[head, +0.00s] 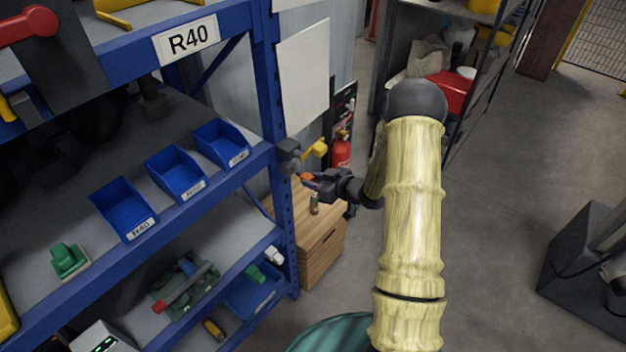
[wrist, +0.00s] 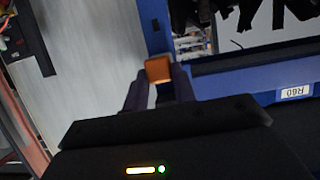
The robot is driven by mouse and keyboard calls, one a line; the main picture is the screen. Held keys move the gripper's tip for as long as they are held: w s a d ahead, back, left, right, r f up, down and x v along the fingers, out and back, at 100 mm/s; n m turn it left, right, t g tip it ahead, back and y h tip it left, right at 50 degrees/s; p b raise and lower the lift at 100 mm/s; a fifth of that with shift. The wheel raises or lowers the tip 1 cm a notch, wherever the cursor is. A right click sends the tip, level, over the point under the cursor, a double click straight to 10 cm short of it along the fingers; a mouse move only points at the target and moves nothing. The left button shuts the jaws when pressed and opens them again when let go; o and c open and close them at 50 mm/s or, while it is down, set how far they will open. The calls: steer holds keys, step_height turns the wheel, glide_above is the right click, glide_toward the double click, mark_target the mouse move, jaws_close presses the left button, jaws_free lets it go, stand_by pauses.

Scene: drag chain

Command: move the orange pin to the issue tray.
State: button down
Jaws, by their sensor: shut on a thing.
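The orange pin (head: 306,177) is between the fingertips of my gripper (head: 312,181), beside the blue rack post. In the wrist view the orange pin (wrist: 158,69) shows as a small orange block gripped between both dark fingers (wrist: 158,82), in front of the post. My gripper is shut on it, with the pin's far part hidden. Blue bins with white labels stand on the middle shelf: a left one (head: 122,207), a middle one (head: 176,172) and a right one (head: 221,144). A blue tray (head: 262,296) lies on the lower shelf. I cannot read which is the issue tray.
A grey fitting (head: 289,157) with a yellow piece is on the rack post, close to my gripper. A wooden cabinet (head: 321,250) stands below it. A red extinguisher (head: 341,152) is behind. A green part (head: 68,260) sits on the shelf.

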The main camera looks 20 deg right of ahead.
steer(key=shift+s+d, duration=0.75)
steer(key=shift+s, duration=0.3)
steer(key=shift+s+d, duration=0.75)
steer(key=shift+s, duration=0.25)
steer(key=shift+a, duration=0.1)
steer(key=s+a+f+m+t+h, duration=0.2)
steer(key=s+a+f+m+h, duration=0.1)
steer(key=a+f+m+h, duration=0.2)
step_height(320, 180, down, 2)
steer(key=m+h, duration=0.2)
steer(key=shift+a+f+t+h, duration=0.2)
steer(key=shift+a+t+h, duration=0.05)
steer(key=shift+t+h, duration=0.15)
steer(key=shift+w, duration=0.1)
